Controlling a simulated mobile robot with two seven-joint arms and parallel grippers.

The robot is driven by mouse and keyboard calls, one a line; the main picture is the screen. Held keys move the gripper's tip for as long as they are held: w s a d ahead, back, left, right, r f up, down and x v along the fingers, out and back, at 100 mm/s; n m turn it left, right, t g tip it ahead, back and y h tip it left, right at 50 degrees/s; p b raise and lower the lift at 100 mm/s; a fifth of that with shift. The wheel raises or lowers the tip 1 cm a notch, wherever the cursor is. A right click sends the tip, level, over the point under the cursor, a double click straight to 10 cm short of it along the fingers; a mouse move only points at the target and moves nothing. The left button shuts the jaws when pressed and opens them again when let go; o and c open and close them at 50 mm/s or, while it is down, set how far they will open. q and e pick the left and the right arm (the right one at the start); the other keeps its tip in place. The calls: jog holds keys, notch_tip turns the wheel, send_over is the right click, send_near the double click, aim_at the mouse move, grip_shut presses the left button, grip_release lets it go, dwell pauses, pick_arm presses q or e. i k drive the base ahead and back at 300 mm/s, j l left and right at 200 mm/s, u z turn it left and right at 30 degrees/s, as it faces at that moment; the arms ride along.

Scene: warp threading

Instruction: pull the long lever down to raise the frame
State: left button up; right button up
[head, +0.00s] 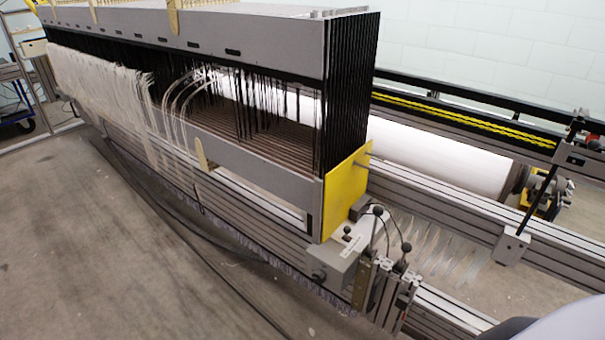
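A long black lever (545,178) with a knob at its top stands tilted at the right, rising from a grey block on the machine's rail. Its top leans away to the right. The frame (250,165) is a long grey box-like frame holding many dark upright wires, with a yellow end plate (345,195). Pale threads hang over its left front side. Shorter rods with black knobs (377,211) stand by a grey box near the yellow plate. Neither of my grippers shows in the head view.
A large white roller (440,160) lies behind the frame, with a yellow-black strip (460,115) above it. Grey rails (520,265) run along the machine at the right. The grey floor (90,250) at left front is mostly clear. A trolley (15,105) stands far left.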

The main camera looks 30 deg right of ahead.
aim_at(377, 210)
jog(key=z, duration=1.15)
